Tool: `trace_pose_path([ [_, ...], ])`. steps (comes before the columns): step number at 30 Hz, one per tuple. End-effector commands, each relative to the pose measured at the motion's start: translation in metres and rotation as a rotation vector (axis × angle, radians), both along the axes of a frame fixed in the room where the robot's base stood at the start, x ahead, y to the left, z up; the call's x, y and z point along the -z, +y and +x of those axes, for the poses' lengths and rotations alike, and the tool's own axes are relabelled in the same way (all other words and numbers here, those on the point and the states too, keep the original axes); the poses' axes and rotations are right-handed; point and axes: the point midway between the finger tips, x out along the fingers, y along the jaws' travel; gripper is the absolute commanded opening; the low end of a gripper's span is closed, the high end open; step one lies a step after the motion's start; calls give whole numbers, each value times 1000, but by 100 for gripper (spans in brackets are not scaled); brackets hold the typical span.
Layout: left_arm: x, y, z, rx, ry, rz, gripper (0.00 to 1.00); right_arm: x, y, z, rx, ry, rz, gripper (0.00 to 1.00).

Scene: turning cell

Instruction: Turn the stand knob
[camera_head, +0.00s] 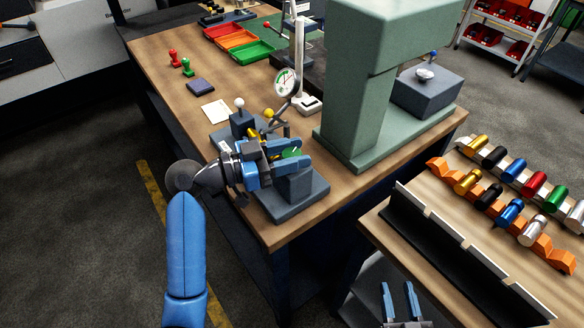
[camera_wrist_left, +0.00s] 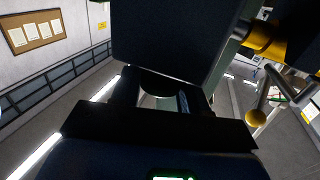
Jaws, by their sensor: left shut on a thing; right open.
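A dark grey stand (camera_head: 294,197) sits near the front corner of the wooden bench. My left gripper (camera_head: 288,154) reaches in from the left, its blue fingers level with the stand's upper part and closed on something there. A small green part (camera_head: 292,153) shows between the fingertips. It seems to be the stand knob, but most of it is hidden by the fingers. In the left wrist view a dark block (camera_wrist_left: 175,40) fills the space ahead of the fingers and hides the grip. My right gripper (camera_head: 400,290) is open and empty, low at the bottom of the head view.
A dial gauge (camera_head: 286,82) on a white post stands behind my left gripper. A green machine column (camera_head: 350,90) rises to its right. A second table with a rack of coloured cylinders (camera_head: 512,212) is at the right, near my right gripper.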

Motion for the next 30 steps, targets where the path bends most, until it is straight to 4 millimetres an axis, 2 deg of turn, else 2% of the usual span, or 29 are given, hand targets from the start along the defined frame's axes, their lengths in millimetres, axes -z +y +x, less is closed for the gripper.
trace_pose_path([
  [1, 6, 1, 2, 42, -3, 0, 14, 15, 0, 0, 0, 0, 0, 43],
  [12, 4, 0, 2, 391, 0, 1, 14, 57, 0, 0, 0, 0, 0, 43],
  [21, 2, -1, 1, 612, 2, 1, 14, 77, 0, 0, 0, 0, 0, 43],
  [30, 1, 0, 0, 721, 3, 1, 14, 85, 0, 0, 0, 0, 0, 43],
])
